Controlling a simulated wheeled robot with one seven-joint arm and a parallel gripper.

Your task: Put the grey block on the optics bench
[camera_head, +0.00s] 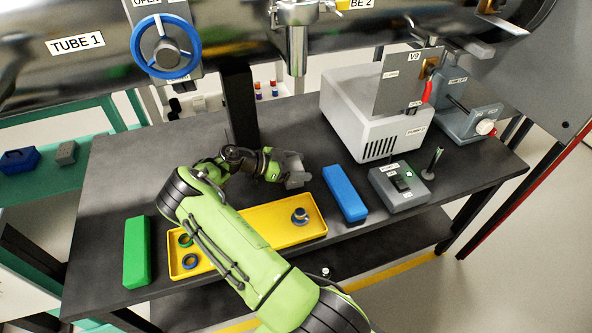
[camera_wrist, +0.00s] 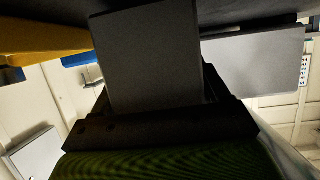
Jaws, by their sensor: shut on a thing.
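My gripper (camera_head: 284,178) is shut on a grey block (camera_head: 294,160) above the dark bench top (camera_head: 172,150), behind the yellow tray. In the wrist view the grey block (camera_wrist: 150,60) is a large plain face rising from the dark jaws (camera_wrist: 160,125). I cannot tell whether it touches the bench top. No label in view names the optics bench; the dark bench is below my gripper and a green bench (camera_head: 32,181) stands at the far left.
The yellow tray (camera_head: 270,222) holds several rings. A green block (camera_head: 137,250) lies left of it, a blue block (camera_head: 345,192) right. A grey switch box (camera_head: 399,187) and pump unit (camera_head: 362,118) stand to the right. A blue thing (camera_head: 19,161) and small grey block (camera_head: 66,152) sit on the green bench.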

